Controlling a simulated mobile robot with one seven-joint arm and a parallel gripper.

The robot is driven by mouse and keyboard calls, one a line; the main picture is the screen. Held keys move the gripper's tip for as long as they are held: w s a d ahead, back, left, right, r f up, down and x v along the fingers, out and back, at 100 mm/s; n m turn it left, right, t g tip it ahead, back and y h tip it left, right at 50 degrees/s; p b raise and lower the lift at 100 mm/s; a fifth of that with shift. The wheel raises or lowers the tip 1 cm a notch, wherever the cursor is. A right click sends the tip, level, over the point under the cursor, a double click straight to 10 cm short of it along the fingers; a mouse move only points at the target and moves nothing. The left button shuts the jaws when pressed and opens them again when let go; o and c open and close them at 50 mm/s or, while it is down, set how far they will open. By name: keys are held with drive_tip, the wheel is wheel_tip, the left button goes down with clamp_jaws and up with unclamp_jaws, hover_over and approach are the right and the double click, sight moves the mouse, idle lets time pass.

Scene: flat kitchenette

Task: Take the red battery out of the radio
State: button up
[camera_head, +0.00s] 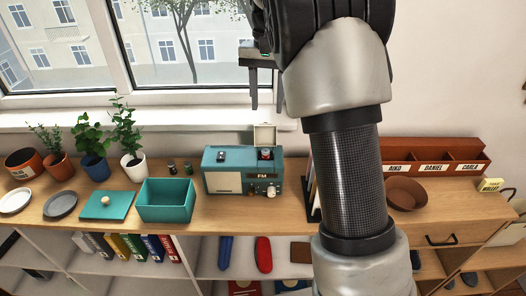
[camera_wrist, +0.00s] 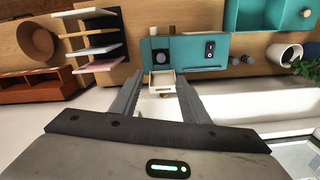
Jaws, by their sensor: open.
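The teal radio (camera_head: 228,181) stands on the wooden counter below the window. Its cream lid (camera_head: 265,136) is raised at the back of the top. Something red, apparently the red battery (camera_head: 265,154), shows in the opening before the lid. In the wrist view the radio (camera_wrist: 185,45) lies beyond the fingers, with the lid (camera_wrist: 161,84) between them in the picture and a dark round opening (camera_wrist: 162,56); no red is clear there. My gripper (camera_head: 267,98) is open and empty, above the radio and apart from it. The fingers also show in the wrist view (camera_wrist: 159,85).
Two small dark cylinders (camera_head: 180,168) stand left of the radio. A teal box (camera_head: 166,202) and its lid (camera_head: 107,205) are further left, with potted plants behind. A dark-framed rack (camera_wrist: 98,40) stands close on the radio's other side. The window sill (camera_head: 190,127) is behind.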

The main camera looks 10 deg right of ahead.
sight(266, 150)
wheel_tip(266, 150, down, 16)
drive_tip(key=shift+a+r, duration=0.1)
drive_tip(key=shift+r, duration=0.15)
clamp_jaws()
idle(0.3)
